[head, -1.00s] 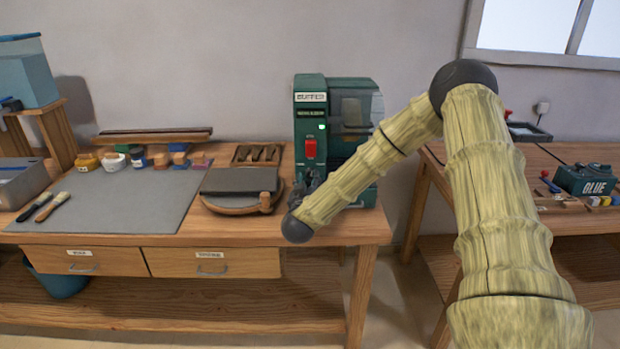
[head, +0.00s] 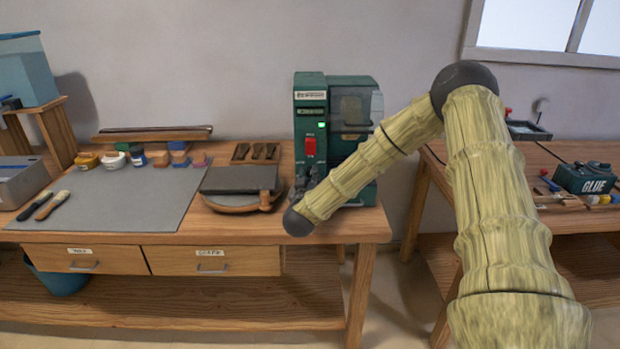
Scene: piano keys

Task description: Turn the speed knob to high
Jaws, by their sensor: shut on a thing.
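The green buffing machine (head: 311,110) stands at the right end of the workbench in the head view, with a red switch (head: 310,147) and a lit green lamp (head: 321,126) on its front. My gripper (head: 309,180), dark and small, is at the lower front of the machine, below the red switch. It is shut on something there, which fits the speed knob. The knob itself is hidden by the gripper and my wrist, so its setting cannot be read.
A dark grinding block (head: 240,180) on a wooden base sits just left of the machine. A second bench with a glue box (head: 590,178) is at the right, across a gap.

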